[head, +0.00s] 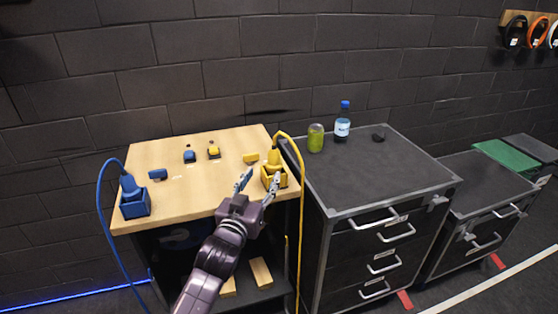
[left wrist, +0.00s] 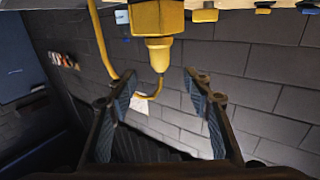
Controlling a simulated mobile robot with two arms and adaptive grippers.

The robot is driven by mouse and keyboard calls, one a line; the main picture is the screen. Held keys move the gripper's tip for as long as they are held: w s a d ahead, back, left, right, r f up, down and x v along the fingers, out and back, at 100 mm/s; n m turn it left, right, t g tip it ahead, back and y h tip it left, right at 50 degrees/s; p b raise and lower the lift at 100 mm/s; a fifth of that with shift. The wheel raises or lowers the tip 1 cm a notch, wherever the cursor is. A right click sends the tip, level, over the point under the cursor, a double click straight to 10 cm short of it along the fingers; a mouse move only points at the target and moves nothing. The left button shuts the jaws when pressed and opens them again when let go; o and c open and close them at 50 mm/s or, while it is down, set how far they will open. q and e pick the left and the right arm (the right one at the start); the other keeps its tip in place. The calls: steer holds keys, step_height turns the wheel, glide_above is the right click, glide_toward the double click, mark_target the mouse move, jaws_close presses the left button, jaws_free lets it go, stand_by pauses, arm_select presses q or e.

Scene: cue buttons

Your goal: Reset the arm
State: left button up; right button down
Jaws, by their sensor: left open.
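My left gripper (head: 257,186) is over the right front part of the wooden tabletop (head: 190,199), with its fingers apart. A yellow device with a cable (head: 273,163) stands in a yellow holder (head: 281,181) beside the right fingertip. In the left wrist view a yellow body with a narrower end (left wrist: 158,20) lies beyond the fingertips, apart from them. A blue device (head: 128,184) stands in a blue holder (head: 135,207) at the tabletop's left. My right gripper is not in view.
Small blue pieces (head: 157,174) and yellow pieces (head: 250,158) sit on the tabletop. A yellow cable (head: 302,205) hangs at its right edge, a blue cable (head: 102,215) at its left. A dark drawer cabinet (head: 345,180) carries a green jar (head: 316,138) and a bottle (head: 342,124).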

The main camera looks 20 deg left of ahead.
arm_select(q)
steer(key=s+f+g, duration=0.7)
steer(key=s+f, duration=0.9)
steer(key=f, duration=0.1)
steer(key=s+d+f+m+g, duration=0.1)
steer(key=s+f+g, duration=0.3)
steer(key=s, duration=0.8)
steer(key=s+d+f+m+g, duration=0.1)
steer(key=s+f+g, duration=0.3)
steer(key=s, duration=0.7)
step_height(320, 180, down, 27)
steer(key=s, duration=0.3)
steer(key=s+a+f+g, duration=0.2)
steer(key=s+a+f, duration=0.1)
steer(key=s+f, duration=1.1)
steer(key=shift+s+f, duration=0.25)
steer(key=shift+s, duration=0.75)
steer(key=shift+c, duration=0.2)
